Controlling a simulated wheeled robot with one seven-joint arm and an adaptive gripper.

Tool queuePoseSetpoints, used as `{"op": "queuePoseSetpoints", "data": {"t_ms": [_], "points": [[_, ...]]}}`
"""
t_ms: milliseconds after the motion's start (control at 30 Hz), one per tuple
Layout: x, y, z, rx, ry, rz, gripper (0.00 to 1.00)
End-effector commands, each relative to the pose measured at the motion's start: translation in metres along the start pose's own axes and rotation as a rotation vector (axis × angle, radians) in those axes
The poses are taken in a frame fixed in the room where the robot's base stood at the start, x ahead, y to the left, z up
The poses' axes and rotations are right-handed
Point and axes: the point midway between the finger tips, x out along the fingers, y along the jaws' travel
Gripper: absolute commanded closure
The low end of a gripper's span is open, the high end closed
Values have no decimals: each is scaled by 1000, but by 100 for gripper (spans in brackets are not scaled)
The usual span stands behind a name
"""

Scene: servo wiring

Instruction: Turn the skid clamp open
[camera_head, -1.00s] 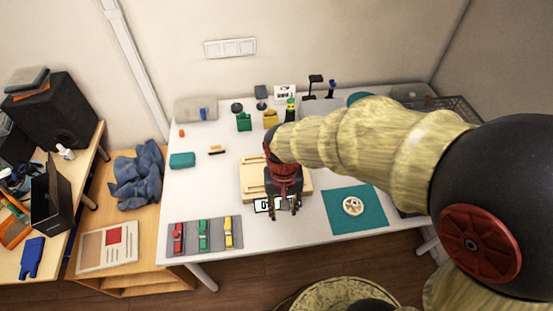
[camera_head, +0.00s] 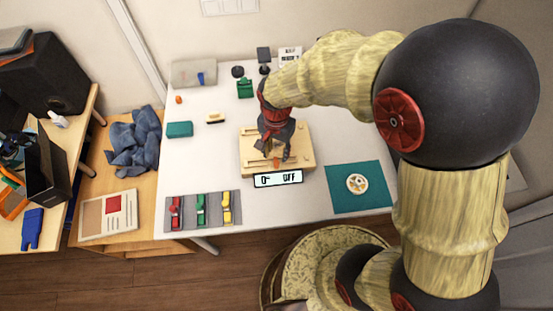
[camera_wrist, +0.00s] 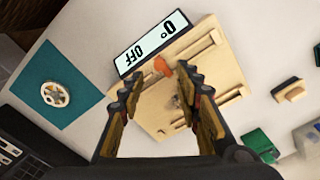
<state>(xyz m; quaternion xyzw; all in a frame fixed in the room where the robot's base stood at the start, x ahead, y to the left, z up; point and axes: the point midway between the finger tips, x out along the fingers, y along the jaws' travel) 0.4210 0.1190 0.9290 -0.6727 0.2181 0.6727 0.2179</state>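The skid (camera_head: 250,153) is a pale wooden board on the white table, with a display strip (camera_head: 278,179) along its front edge reading 0° and OFF. A small orange clamp lever (camera_wrist: 187,70) shows on the board in the wrist view. It also shows in the head view (camera_head: 277,162), partly hidden by my gripper. My gripper (camera_head: 276,158) is over the board. In the wrist view its two fingers (camera_wrist: 163,95) are wide apart with nothing between them, and the orange lever lies beyond the fingertips.
A teal mat (camera_head: 345,198) with a white round part (camera_head: 357,184) lies right of the board. A grey mat (camera_head: 190,222) with red, green and yellow clips lies front left. A teal box (camera_head: 179,129) and a small brush (camera_head: 215,118) stand left of the board.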

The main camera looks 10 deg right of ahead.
Motion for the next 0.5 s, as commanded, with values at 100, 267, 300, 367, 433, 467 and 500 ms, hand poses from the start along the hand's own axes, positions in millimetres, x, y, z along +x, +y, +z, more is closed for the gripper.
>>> {"op": "queuePoseSetpoints", "data": {"t_ms": [100, 267, 300, 367, 433, 467, 500], "points": [[22, 0, 0, -1, -1, 2, 66], [44, 0, 0, -1, -1, 1, 66], [48, 0, 0, -1, -1, 1, 66], [53, 0, 0, -2, -1, 1, 66], [56, 0, 0, -2, 0, 0, 66], [57, 0, 0, -2, 0, 0, 66], [58, 0, 0, -2, 0, -1, 66]]}}
